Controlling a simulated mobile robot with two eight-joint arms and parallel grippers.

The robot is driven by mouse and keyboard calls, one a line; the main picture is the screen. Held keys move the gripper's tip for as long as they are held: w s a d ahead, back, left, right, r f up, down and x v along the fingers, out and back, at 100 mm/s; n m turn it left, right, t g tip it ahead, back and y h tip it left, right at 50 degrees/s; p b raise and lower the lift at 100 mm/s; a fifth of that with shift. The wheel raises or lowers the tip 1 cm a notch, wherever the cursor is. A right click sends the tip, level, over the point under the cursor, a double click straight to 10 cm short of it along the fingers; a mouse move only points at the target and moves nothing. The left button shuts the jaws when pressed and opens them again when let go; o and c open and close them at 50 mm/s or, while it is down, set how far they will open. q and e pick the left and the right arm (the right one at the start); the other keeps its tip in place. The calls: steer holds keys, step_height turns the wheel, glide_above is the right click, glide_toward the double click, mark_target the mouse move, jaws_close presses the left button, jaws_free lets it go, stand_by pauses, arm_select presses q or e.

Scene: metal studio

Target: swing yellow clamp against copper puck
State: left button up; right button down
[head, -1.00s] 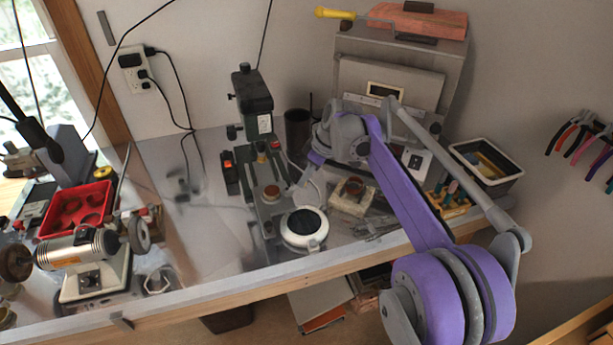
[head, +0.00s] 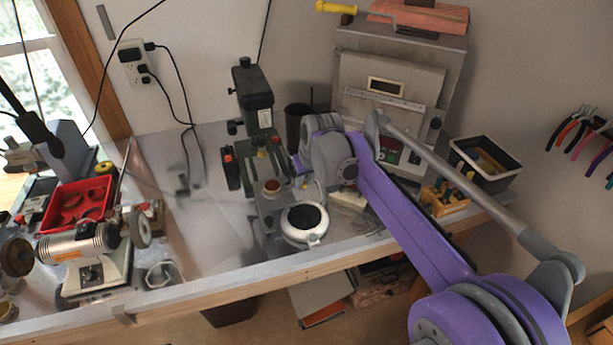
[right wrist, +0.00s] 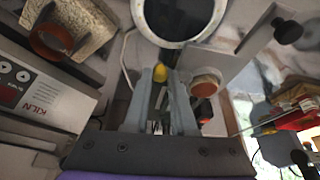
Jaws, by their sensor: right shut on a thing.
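The copper puck (head: 271,186) sits on the grey base of the drill press. In the right wrist view the puck (right wrist: 205,83) is just right of the fingers. My right gripper (right wrist: 160,75) is shut on the yellow clamp (right wrist: 160,72), whose yellow tip shows between the fingertips. In the wrist view the clamp and puck appear apart, with a finger between them; the exact gap cannot be told. In the head view my right gripper is by the press, its fingers small and partly hidden by my wrist. My left gripper is not in view.
The drill press (head: 254,95) stands behind the puck. A round white device with a dark top (head: 304,222) is close in front. A kiln controller (right wrist: 40,95) is left in the wrist view.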

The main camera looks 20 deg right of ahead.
steer(key=shift+s+a+m+h, duration=0.25)
steer(key=shift+a+m+h, duration=0.1)
steer(key=shift+m, duration=0.6)
steer(key=shift+s+a+m+h, duration=0.25)
steer(key=shift+a+m+h, duration=0.1)
steer(key=shift+m, duration=0.6)
steer(key=c, duration=0.7)
jaws_free()
steer(key=shift+c, duration=0.2)
steer(key=v, duration=1)
steer(key=shift+r+p, duration=0.35)
steer(key=shift+p, duration=0.1)
steer(key=shift+s, duration=0.1)
